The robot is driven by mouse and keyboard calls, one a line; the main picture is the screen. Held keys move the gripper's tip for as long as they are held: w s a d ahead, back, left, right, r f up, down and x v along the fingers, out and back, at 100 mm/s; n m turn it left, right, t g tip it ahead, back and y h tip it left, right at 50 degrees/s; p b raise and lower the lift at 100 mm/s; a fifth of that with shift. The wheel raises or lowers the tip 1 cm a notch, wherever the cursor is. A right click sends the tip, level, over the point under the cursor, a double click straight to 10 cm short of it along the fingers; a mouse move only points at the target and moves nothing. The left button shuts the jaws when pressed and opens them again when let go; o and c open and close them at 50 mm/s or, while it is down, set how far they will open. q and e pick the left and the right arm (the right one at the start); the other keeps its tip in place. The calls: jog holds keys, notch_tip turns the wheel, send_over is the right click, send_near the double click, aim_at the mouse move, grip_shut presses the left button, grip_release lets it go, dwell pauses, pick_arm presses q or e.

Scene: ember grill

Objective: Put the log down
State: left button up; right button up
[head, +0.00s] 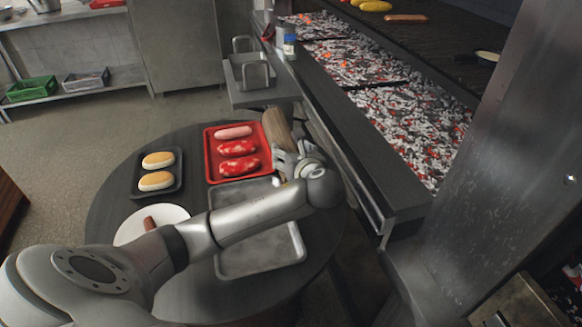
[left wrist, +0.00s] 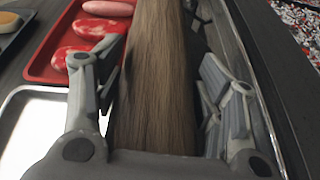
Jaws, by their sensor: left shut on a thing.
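A brown wooden log (head: 278,128) is in my left gripper (head: 287,160), at the right edge of the round table near the grill. In the left wrist view the log (left wrist: 158,80) runs lengthwise between the two fingers of the left gripper (left wrist: 165,85), which is shut on it. The log's lower end is hidden by the gripper in the head view. I cannot tell whether the log touches the table. My right gripper is not in view.
The round dark table (head: 110,205) holds a red tray (head: 212,170) with meat and a sausage, a black bun tray (head: 143,183), a white plate (head: 128,226) and an empty metal tray (head: 262,255). The grill (head: 415,125) with glowing coals lies to the right.

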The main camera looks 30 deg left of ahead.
pick_arm(q)
jog(key=w+f, duration=0.1)
jog(key=w+a+f, duration=0.1)
jog(key=f, duration=0.1)
jog(key=w+a+f, duration=0.1)
jog(key=shift+a+f, duration=0.1)
jog(key=shift+f, duration=0.2)
jog(key=shift+f+b, duration=0.3)
jog(key=shift+f, duration=1.15)
jog(key=shift+f, duration=0.1)
jog(key=o, duration=1.6)
jog(key=shift+s+f, duration=0.1)
jog(key=shift+o, duration=0.2)
